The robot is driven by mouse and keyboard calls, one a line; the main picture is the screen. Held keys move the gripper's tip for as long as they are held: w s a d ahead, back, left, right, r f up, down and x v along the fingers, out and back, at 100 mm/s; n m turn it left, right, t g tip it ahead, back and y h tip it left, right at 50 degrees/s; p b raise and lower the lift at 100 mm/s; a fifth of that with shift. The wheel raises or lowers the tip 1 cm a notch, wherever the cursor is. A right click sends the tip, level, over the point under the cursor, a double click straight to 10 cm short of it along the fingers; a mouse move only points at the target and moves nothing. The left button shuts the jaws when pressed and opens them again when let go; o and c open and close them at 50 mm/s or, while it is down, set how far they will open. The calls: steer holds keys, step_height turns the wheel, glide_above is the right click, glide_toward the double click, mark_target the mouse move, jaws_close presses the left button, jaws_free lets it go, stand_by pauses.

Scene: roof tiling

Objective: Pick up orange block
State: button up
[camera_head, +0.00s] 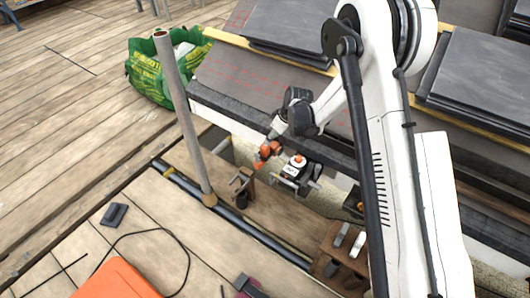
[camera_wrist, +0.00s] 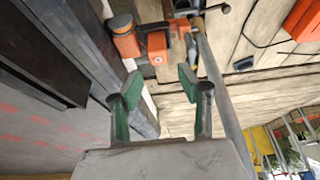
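My gripper (camera_wrist: 158,86) is open in the wrist view, its two green-padded fingers apart with nothing between them. Orange pieces lie beyond the fingertips: an orange piece with a dark round top (camera_wrist: 125,42) and a smaller orange piece (camera_wrist: 156,46) beside it. In the head view, a small orange object (camera_head: 266,152) shows just below my dark wrist and gripper, near the roof's lower edge. An orange-topped black device (camera_head: 298,160) stands to its right. I cannot tell for sure which orange piece is the block. The fingers are hard to make out in the head view.
A grey upright pole (camera_head: 182,115) stands left of the gripper. A green bag (camera_head: 165,75) stands behind it. A wooden holder (camera_head: 340,252) with tools is at lower right. A large orange case (camera_head: 118,280) lies at the front. The plank floor at left is mostly clear.

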mark_target(266, 146)
steer(key=b+x, duration=0.3)
steer(key=x, duration=0.7)
steer(key=shift+w+b, duration=0.2)
steer(key=shift+b, duration=0.2)
steer(key=shift+c, duration=0.5)
steer(key=c, duration=0.8)
steer(key=shift+r, duration=0.15)
